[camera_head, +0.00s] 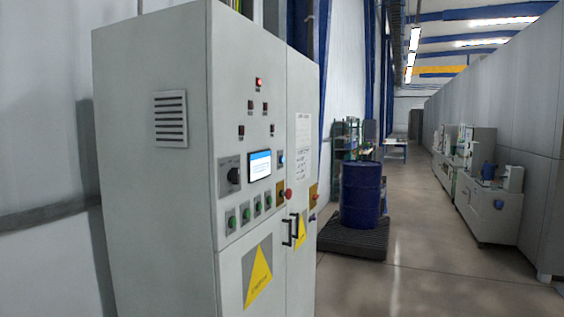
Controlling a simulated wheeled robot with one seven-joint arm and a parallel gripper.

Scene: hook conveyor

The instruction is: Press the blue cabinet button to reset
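A tall grey control cabinet (150,170) stands at the left, its front face turned to the right. A small blue button (281,159) sits on the front, just right of the lit blue-and-white screen (260,166). Below it is a red button on a yellow plate (288,193). A row of green buttons (246,214) runs under the screen, and a black rotary switch (234,176) is left of it. One red lamp (258,82) above looks lit. My gripper is not in view, so its state does not show.
A blue drum (361,195) stands on a dark pallet (360,238) right of the cabinet. Dark door handles (289,231) stick out from the cabinet front. Grey machines (492,205) line the right wall. The floor aisle (430,270) between is clear.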

